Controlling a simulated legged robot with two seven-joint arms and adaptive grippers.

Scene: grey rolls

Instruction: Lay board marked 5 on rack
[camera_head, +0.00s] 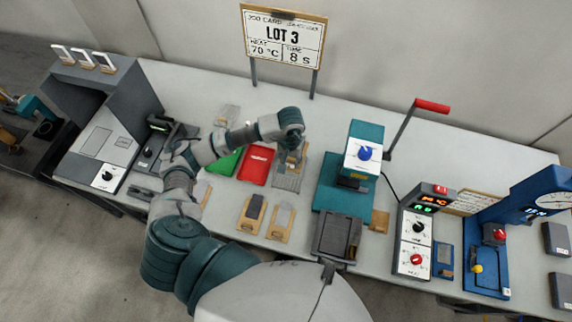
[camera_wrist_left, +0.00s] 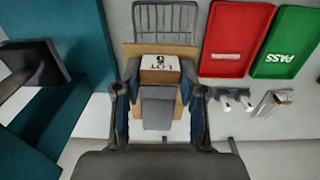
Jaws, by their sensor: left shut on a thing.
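My left gripper (camera_wrist_left: 158,105) is shut on a dark grey board (camera_wrist_left: 157,110), whose sides lie between the fingers. A white face (camera_wrist_left: 160,63) with black "LOT" lettering stands just beyond the board; its number is too blurred to read. Wood (camera_wrist_left: 187,52) shows around and under it. In the head view the left gripper (camera_head: 294,152) is at the far side of the grey wire rack (camera_head: 288,180), beside the red tray, partly hidden by my arm. The rack (camera_wrist_left: 165,18) is at the top of the wrist view, beyond the wood. My right gripper is out of view.
A red tray (camera_head: 256,164) and a green tray (camera_head: 226,161) lie left of the rack. A teal press (camera_head: 345,180) with a red-handled lever stands to the right. Two wooden holders (camera_head: 250,216) (camera_head: 281,222) sit in front. A LOT 3 sign (camera_head: 284,38) stands behind.

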